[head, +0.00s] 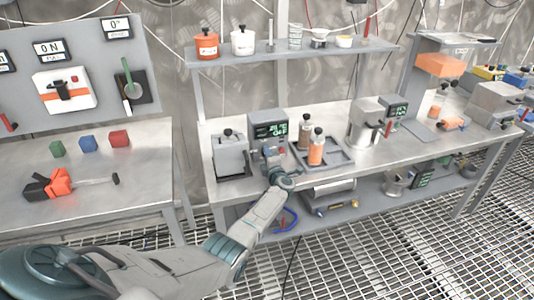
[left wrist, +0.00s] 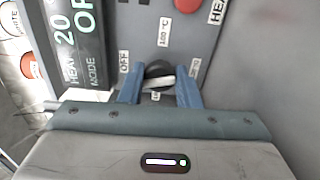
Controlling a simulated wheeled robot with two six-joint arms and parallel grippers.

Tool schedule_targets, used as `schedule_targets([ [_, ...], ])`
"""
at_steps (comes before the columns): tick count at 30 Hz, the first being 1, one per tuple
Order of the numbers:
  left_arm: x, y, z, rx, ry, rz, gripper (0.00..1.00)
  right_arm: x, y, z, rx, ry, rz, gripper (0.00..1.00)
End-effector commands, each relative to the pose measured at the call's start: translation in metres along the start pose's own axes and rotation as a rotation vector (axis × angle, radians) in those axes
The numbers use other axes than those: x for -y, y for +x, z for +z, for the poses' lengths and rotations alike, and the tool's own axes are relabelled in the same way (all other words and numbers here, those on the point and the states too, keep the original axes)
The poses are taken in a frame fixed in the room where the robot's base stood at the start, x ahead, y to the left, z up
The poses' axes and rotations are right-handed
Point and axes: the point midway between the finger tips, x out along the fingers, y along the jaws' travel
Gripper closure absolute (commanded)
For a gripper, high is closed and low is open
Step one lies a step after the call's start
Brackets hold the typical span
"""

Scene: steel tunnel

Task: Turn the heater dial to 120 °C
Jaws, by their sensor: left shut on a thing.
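The display (left wrist: 78,35) is cropped and shows HEAT, 20 and OFF. My left gripper (left wrist: 160,88) has its blue fingers on either side of the dial, shut on it. In the head view my left gripper (head: 280,172) hides the dial. My right gripper is not in view.
A red button (left wrist: 187,4) sits above the dial on the panel. A grey box with a black knob (head: 230,155) stands left of the heater, and a tray with bottles (head: 335,155) stands right. A shelf (head: 290,52) runs above the bench.

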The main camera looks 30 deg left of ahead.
Motion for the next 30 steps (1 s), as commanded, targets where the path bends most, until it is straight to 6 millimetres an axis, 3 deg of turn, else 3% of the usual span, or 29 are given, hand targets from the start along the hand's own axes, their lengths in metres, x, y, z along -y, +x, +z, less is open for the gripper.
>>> schedule_targets([
  [11, 0.0005, -0.0005, 0.0007, 0.001, 0.139, -0.001, 0.93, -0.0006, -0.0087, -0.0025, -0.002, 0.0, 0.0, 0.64],
  [26, 0.0014, -0.0007, 0.0006, 0.001, 0.155, -0.001, 0.93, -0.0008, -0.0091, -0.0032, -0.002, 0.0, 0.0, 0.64],
  [27, 0.0015, -0.0007, 0.0005, 0.001, 0.155, -0.001, 0.64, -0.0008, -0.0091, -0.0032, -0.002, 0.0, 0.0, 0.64],
  [30, 0.0013, -0.0005, 0.0004, 0.001, 0.155, -0.001, 0.48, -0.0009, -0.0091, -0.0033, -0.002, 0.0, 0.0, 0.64],
])
